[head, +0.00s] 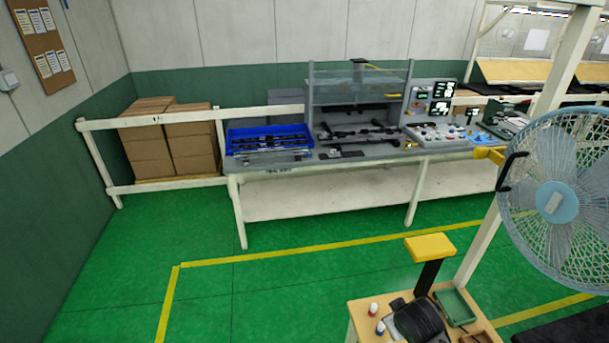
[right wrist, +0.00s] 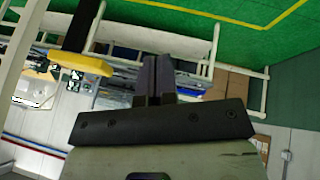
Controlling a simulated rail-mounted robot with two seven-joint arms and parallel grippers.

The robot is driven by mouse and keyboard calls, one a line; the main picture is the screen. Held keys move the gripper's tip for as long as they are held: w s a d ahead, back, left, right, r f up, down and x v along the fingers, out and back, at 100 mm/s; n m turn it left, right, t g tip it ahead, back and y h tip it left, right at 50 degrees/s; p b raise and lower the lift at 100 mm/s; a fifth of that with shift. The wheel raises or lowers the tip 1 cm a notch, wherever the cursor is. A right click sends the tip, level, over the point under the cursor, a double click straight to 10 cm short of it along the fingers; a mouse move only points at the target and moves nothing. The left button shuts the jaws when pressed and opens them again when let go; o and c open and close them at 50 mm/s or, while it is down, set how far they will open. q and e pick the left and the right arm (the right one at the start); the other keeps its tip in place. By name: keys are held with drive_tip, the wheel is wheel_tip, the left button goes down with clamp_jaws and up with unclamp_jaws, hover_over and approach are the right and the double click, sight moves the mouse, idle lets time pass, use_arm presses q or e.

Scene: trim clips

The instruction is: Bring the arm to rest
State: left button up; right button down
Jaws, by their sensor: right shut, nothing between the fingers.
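My right gripper (right wrist: 159,80) shows in the right wrist view. Its two dark fingers lie together, shut, with nothing between them. Beyond the fingertips are a white rail and green floor, seen at a tilted angle. The gripper touches nothing that I can see. Neither gripper shows in the head view, and my left gripper is in no view.
A workbench (head: 300,160) with a blue bin (head: 235,148) stands across the floor, cardboard boxes (head: 193,150) to its left. A fan (head: 557,200) stands at right. A small wooden table (head: 362,325) near me holds a yellow-topped black post (head: 430,247). Floor between is clear.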

drive_tip(key=s+a+r+m+t+y, duration=0.1)
drive_tip(key=s+r, duration=0.2)
drive_tip(key=s, duration=0.6)
drive_tip(key=s+a+r+t, duration=0.2)
drive_tip(key=s+r, duration=0.1)
drive_tip(key=s, duration=0.6)
drive_tip(key=s+f+m+g, duration=0.1)
drive_tip(key=s+f+g, duration=0.1)
drive_tip(key=s+f, duration=0.3)
drive_tip(key=s+f+g, duration=0.3)
drive_tip(key=s+f, duration=0.3)
drive_tip(key=s, duration=0.7)
drive_tip(key=shift+d+f+m+p, duration=0.2)
drive_tip(key=shift+f+m+p, duration=0.1)
drive_tip(key=shift+m+p, duration=0.15)
drive_tip(key=shift+s, duration=0.1)
